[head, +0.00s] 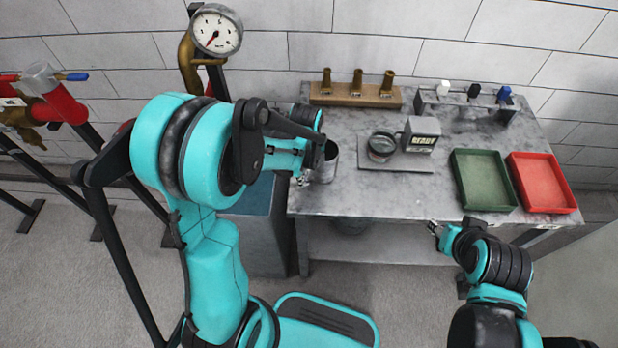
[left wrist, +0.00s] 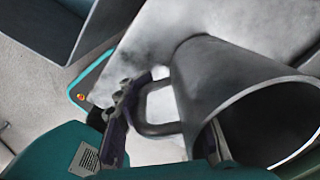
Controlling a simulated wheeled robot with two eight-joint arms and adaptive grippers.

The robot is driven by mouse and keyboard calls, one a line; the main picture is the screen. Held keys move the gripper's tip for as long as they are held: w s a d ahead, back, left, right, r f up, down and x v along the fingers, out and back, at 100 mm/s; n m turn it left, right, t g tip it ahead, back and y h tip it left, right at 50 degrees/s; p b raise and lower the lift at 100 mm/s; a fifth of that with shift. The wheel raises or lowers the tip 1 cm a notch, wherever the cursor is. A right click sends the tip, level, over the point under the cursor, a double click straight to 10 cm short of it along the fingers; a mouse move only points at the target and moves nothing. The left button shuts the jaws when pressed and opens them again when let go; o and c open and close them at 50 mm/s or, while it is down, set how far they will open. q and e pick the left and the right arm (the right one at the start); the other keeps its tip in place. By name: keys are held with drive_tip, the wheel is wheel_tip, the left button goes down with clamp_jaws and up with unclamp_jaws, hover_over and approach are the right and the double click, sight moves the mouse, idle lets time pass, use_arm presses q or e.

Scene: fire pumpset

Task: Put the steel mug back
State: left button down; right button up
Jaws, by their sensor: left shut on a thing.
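The steel mug (head: 328,166) is a grey metal cylinder at the left front part of the grey table (head: 350,196). It looks upright in the head view; I cannot tell whether its base touches the table. My left gripper (head: 304,173) comes in from the left and is shut on the mug's handle. In the left wrist view the mug (left wrist: 205,72) fills the right side, with its open mouth toward the lower right, and its handle (left wrist: 155,129) is by the dark finger. My right gripper (head: 433,228) is in front of the table, apart from everything; its finger state is too small to tell.
A scale-like device (head: 421,136) with a round dish (head: 382,146) stands mid-table. A green tray (head: 482,203) and a red tray (head: 566,201) are at the right. A wooden block with brass nozzles (head: 345,99) and a rack (head: 465,101) line the back. A blue-grey bin (head: 250,228) stands left of the table.

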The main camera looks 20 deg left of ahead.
use_arm(q)
drive_tip(key=shift+f, duration=0.1)
drive_tip(key=shift+f, duration=0.1)
drive_tip(key=c, duration=1)
unclamp_jaws()
